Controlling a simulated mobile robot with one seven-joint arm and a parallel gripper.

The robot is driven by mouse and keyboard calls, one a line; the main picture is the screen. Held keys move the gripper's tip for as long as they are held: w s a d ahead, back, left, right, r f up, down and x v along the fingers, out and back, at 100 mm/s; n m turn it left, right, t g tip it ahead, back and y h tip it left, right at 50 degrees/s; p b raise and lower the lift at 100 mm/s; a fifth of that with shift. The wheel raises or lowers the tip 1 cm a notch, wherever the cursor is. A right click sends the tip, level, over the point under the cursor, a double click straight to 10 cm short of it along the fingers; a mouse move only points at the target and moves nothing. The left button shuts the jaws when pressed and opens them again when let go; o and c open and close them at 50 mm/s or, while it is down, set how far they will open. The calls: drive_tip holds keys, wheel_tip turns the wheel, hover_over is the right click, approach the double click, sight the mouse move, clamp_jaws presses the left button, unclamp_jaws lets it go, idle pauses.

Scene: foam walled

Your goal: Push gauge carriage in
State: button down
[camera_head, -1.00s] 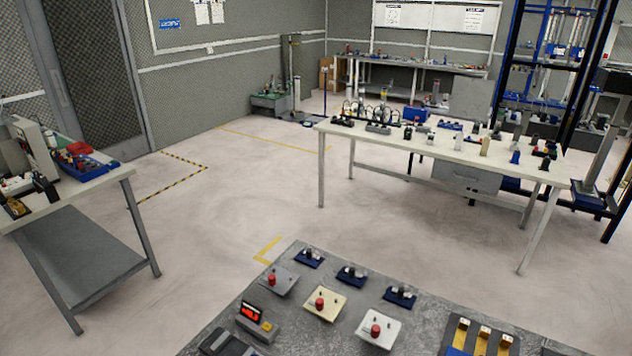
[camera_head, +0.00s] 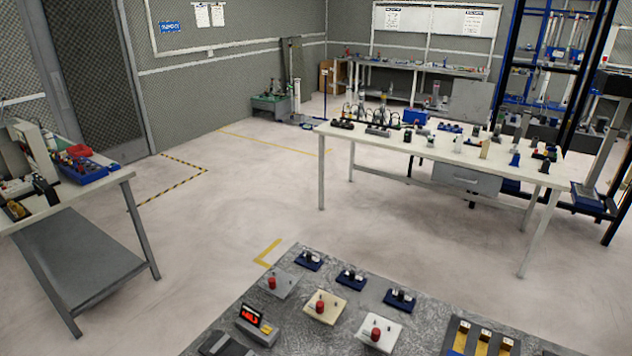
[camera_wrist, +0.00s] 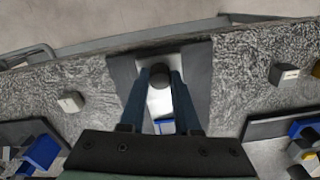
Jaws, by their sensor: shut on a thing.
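In the wrist view my gripper (camera_wrist: 160,78) reaches up the picture with its two dark blue fingers on either side of a dark round knob (camera_wrist: 159,70). The fingers are shut on this knob, which I take to be on the gauge carriage. Below the knob a pale strip (camera_wrist: 154,100) with a blue patch (camera_wrist: 165,126) shows between the fingers. A dark grey base with raised sides (camera_wrist: 121,71) lies around it on a speckled grey top. The fingers hide part of the carriage. My gripper is not visible in the head view.
In the wrist view small pale blocks (camera_wrist: 70,101) stand left and right, with dark trays at the lower corners. The head view shows a grey bench top (camera_head: 330,262) with red-knobbed plates, blue-based fixtures and a red-lit display (camera_head: 250,313). Open floor lies beyond.

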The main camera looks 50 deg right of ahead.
drive_tip(key=d, duration=0.3)
drive_tip(key=d+b, duration=0.1)
drive_tip(key=d, duration=0.4)
drive_tip(key=shift+w+d+f+b, duration=0.1)
drive_tip(key=shift+w+d+b, duration=0.2)
drive_tip(key=shift+w, duration=0.05)
drive_tip(key=shift+d, duration=0.25)
drive_tip(key=c, duration=0.6)
unclamp_jaws()
drive_tip(key=shift+d, duration=0.1)
drive_tip(key=shift+r, duration=0.25)
wheel_tip(320, 180, up, 13)
drive_tip(key=shift+f+b, duration=0.15)
drive_tip(key=shift+b, duration=0.3)
